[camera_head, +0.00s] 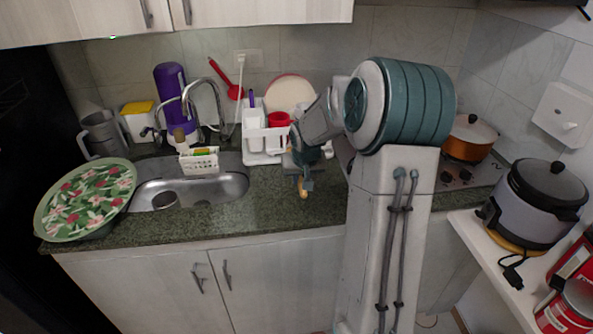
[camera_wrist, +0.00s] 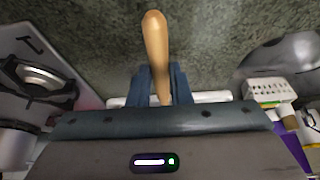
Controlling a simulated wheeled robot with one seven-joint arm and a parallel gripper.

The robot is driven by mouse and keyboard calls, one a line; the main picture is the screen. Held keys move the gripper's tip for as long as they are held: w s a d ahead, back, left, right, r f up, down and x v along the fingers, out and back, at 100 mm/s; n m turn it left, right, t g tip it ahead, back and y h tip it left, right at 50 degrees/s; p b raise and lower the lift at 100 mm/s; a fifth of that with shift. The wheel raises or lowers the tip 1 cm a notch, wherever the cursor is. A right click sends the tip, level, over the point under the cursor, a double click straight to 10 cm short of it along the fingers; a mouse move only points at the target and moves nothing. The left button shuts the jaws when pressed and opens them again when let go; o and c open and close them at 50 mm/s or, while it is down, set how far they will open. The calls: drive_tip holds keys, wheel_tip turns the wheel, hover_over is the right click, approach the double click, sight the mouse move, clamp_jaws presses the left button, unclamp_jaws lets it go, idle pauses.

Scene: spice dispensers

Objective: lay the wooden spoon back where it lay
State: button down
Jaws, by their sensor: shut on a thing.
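The wooden spoon shows in the wrist view as a tan rounded handle (camera_wrist: 155,50) standing out from between my fingers, over the dark granite counter (camera_wrist: 215,50). My gripper (camera_wrist: 162,88) is shut on it. In the head view my gripper (camera_head: 305,180) is low over the counter, in front of the white dish rack, with a small tan part of the spoon (camera_head: 302,190) at the fingertips. The rest of the spoon is hidden by my gripper. I cannot tell whether the spoon touches the counter.
The white dish rack (camera_head: 262,157) with a red cup (camera_head: 278,119) stands behind my gripper. The sink (camera_head: 225,188) lies to the left, with a white basket (camera_head: 200,163) at its back edge. The stove (camera_head: 480,172) is at the right. The counter front between sink and arm is clear.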

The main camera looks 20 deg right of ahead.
drive_tip(key=shift+s+f+b, duration=0.15)
drive_tip(key=shift+f+b, duration=0.2)
drive_tip(key=shift+f, duration=0.1)
wheel_tip(320, 180, down, 5)
drive_tip(key=b, duration=0.4)
drive_tip(key=c, duration=1.2)
unclamp_jaws()
drive_tip(key=shift+c, duration=0.2)
drive_tip(key=shift+r, duration=0.15)
drive_tip(key=v, duration=1.3)
drive_tip(key=shift+s+r+p, duration=0.15)
drive_tip(key=shift+r+p, duration=0.1)
drive_tip(key=shift+p, duration=0.05)
drive_tip(key=shift+a, duration=0.1)
